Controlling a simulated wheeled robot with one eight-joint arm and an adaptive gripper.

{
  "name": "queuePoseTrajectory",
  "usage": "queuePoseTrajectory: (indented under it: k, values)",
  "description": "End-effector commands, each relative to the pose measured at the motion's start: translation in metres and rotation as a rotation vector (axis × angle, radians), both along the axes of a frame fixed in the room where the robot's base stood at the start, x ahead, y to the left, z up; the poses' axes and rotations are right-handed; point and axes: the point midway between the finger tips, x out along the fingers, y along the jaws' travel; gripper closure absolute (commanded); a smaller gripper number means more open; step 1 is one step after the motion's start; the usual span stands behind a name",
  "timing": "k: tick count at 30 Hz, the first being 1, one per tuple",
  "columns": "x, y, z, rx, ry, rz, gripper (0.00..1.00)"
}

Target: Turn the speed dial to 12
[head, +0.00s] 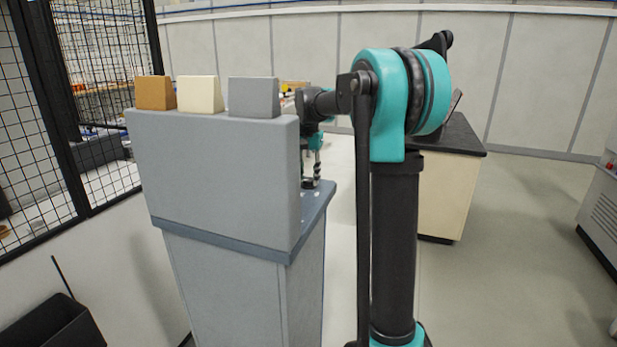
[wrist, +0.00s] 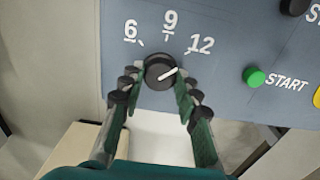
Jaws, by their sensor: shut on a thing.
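The speed dial (wrist: 160,70) is a round black knob with a white pointer line, on the blue-grey panel in the wrist view. White labels 6, 9 and 12 (wrist: 201,44) run in an arc above it from left to right. The pointer slants right and slightly up, roughly toward the 12 mark; I cannot tell whether it lines up exactly. My gripper (wrist: 158,88) has one finger on each side of the dial and is shut on it. In the head view, my gripper (head: 316,165) is partly hidden behind the grey console, and the dial is not visible there.
A green START button (wrist: 254,77) is right of the dial, with another black knob (wrist: 293,6) at the top right. Brown, cream and grey blocks (head: 254,97) top the console (head: 215,180). A dark-topped bench (head: 455,135) stands behind my arm.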

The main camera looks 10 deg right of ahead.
Motion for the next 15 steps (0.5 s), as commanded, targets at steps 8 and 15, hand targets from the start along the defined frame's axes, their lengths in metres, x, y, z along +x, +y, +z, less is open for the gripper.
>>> queuePoseTrajectory:
  k: [8,15]
  values:
    - [0.0001,-0.0001,0.0001,0.000,0.000,0.000,0.53]
    - [0.0000,0.0000,0.0000,0.000,0.000,0.001,0.47]
